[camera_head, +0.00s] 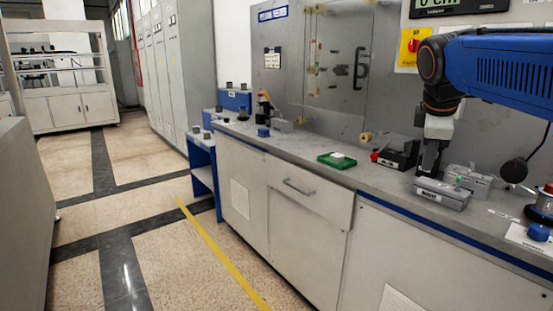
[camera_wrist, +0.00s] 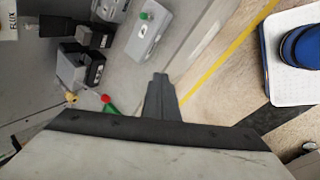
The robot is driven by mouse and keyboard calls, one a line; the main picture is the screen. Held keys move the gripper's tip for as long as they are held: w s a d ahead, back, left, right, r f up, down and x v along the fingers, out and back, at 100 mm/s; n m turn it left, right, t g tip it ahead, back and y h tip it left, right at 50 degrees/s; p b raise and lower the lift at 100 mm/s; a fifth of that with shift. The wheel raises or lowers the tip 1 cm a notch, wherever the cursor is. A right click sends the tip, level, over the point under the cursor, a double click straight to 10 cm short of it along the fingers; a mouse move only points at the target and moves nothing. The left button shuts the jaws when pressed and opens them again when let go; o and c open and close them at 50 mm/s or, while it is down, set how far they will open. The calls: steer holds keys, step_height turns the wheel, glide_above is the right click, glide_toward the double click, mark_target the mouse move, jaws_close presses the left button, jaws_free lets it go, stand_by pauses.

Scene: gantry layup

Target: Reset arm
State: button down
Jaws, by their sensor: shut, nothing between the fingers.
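My blue arm reaches in from the right in the head view. My gripper (camera_head: 428,174) points down over the bench, just above or behind a small grey labelled box (camera_head: 445,196). I cannot tell whether it touches the box. In the wrist view my gripper (camera_wrist: 160,80) shows as dark fingers closed together, with nothing between them.
The grey bench (camera_head: 305,150) carries a green tray (camera_head: 337,161) with a white block, a black box with a red knob (camera_head: 374,157), and a blue-capped item (camera_head: 538,233) at right. The wrist view shows a grey box with a green knob (camera_wrist: 147,38). Floor at left is clear.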

steer(key=s+a+f+m+y, duration=0.1)
steer(key=s+a+f+m, duration=0.1)
steer(key=s+f+m, duration=0.2)
steer(key=s+a+f+m+y, duration=0.1)
steer(key=s+a+f+m, duration=0.2)
steer(key=s+f, duration=0.8)
steer(key=s+a+f+m+y, duration=0.1)
steer(key=s+f+m, duration=0.4)
steer(key=f, duration=0.5)
steer(key=s+a, duration=0.1)
steer(key=s, duration=0.1)
steer(key=shift+s+a+f, duration=0.15)
steer(key=shift+s+f, duration=0.2)
steer(key=shift+f, duration=0.05)
